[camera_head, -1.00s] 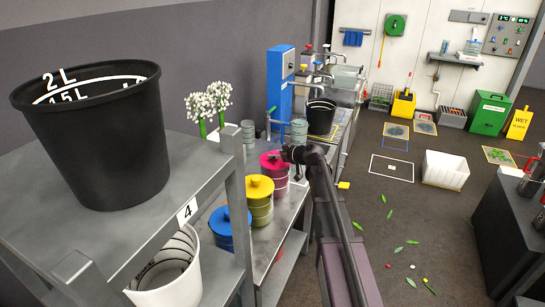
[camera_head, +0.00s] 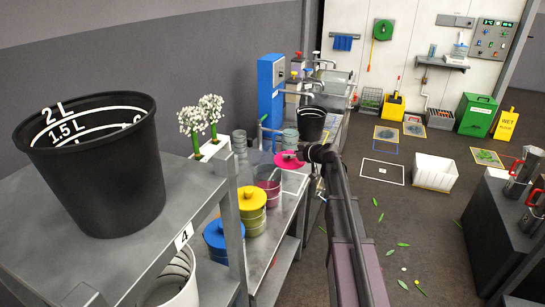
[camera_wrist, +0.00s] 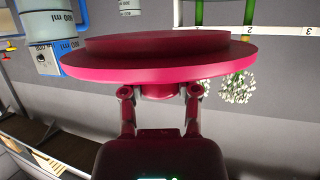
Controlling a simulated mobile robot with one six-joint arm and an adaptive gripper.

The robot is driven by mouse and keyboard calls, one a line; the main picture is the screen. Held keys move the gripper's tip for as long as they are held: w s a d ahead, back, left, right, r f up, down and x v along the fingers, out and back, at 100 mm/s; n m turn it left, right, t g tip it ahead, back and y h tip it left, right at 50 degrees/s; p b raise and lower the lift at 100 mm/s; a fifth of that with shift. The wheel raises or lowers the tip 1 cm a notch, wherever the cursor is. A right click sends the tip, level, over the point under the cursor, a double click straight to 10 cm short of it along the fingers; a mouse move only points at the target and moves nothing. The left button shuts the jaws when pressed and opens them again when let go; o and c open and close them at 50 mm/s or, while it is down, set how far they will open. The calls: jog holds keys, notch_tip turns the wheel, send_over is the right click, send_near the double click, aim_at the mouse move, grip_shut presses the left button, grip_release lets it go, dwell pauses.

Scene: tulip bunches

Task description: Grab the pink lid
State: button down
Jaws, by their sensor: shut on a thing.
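The pink lid (camera_head: 289,160) is off its pot and held in the air above the metal bench. The pink pot (camera_head: 268,184) stands open below and to the left of it. My gripper (camera_head: 305,154) is at the lid's right side. In the wrist view the lid (camera_wrist: 158,62) fills the upper middle, and my gripper's two fingers (camera_wrist: 158,92) are shut on its knob. The inside of the pink pot is only partly visible.
A yellow-lidded pot (camera_head: 252,205) and a blue-lidded pot (camera_head: 217,235) stand on the bench nearer the camera. A black bucket (camera_head: 311,123) is behind the lid. The shelf with a large black bucket (camera_head: 95,165) is at left.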

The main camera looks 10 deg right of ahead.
jog(key=d, duration=0.7)
jog(key=shift+r, duration=0.3)
dwell(0.3)
